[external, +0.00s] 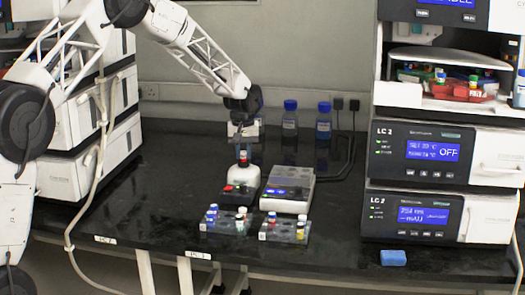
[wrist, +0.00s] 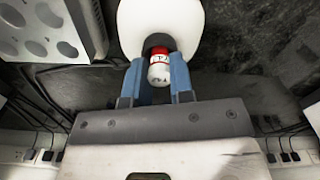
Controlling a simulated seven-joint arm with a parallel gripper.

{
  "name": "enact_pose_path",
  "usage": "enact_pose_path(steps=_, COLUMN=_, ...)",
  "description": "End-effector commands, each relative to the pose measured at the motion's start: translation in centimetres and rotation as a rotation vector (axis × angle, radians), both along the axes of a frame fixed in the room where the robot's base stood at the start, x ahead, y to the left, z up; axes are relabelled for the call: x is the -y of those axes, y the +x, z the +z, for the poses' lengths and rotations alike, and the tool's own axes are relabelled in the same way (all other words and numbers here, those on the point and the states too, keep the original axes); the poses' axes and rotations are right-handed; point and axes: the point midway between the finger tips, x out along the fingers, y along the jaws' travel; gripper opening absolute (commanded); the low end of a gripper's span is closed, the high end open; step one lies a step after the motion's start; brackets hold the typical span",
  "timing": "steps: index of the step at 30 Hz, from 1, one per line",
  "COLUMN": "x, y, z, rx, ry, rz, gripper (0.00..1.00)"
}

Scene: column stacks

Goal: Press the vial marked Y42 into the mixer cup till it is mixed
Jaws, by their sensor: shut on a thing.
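My gripper (wrist: 157,82) has its two blue fingers shut on a small vial (wrist: 160,67), white with a red band; part of the label shows, but I cannot read it surely as Y42. In the external view my gripper (external: 243,142) is directly above the white mixer (external: 243,178), pointing down. The mixer also shows in the wrist view (wrist: 190,17), with its dark cup (wrist: 157,40) right at the vial's end. The vial is over or in the cup; I cannot tell whether it touches or is pressed in.
A white scale-like device (external: 288,190) with a blue display stands right of the mixer. Two racks with several vials, a left one (external: 226,222) and a right one (external: 284,231), stand in front. Blue-capped bottles (external: 290,118) stand behind.

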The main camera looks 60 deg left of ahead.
Motion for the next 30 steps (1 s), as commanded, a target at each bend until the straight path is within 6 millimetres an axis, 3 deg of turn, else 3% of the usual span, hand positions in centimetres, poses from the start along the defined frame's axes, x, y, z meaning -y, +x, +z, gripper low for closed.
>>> enact_pose_path(steps=14, x=0.0, y=0.0, z=0.4, rx=0.000, ry=0.000, rz=0.000, gripper=0.05)
enact_pose_path(steps=30, x=0.0, y=0.0, z=3.5, rx=0.001, ry=0.000, rz=0.000, gripper=0.05)
